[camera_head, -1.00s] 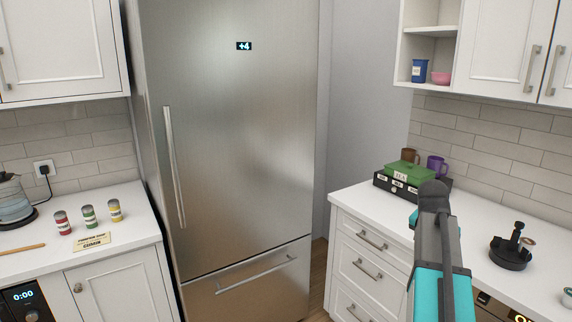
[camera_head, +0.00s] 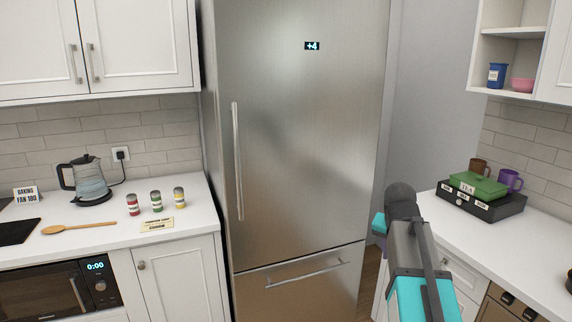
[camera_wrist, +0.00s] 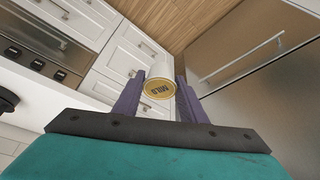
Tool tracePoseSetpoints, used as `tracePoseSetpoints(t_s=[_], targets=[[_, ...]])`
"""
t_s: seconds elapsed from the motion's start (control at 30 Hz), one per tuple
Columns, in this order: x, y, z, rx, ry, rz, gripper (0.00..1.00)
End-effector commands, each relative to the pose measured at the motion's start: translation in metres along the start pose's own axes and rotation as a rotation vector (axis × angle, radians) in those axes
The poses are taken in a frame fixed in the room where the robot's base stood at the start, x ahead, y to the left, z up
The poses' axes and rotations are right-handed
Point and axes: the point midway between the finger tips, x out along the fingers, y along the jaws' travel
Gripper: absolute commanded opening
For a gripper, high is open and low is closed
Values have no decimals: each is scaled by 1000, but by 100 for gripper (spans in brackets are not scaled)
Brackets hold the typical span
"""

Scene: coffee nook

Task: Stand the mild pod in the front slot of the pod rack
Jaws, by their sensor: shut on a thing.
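The mild pod (camera_wrist: 158,88) shows in the wrist view as a white, round pod with a gold lid reading MILD. My gripper (camera_wrist: 161,80) is shut on it, with one purple finger on each side. The lid faces the wrist camera, and the pod is held in the air above the floor. I cannot make out a pod rack in either current view.
A steel fridge (camera_head: 300,130) stands in the middle. The left counter holds a kettle (camera_head: 88,182), several small jars and a wooden spoon (camera_head: 80,227). The right counter (camera_head: 520,245) holds a black labelled box (camera_head: 485,208) with a green box (camera_head: 478,186) on top and mugs behind.

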Motion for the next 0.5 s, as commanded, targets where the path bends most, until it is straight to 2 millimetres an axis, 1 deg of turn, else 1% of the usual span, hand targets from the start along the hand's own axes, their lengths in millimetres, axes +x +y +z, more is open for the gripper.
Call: tracePoseSetpoints(t_s=[0.03,0.2,0.3,0.5], targets=[[-3,-15,7,-32,1,-14,17],[-13,-57,30,-140,0,-58,17],[-18,-78,42,-199,0,-83,17],[-28,-112,66,-320,0,-133,17]])
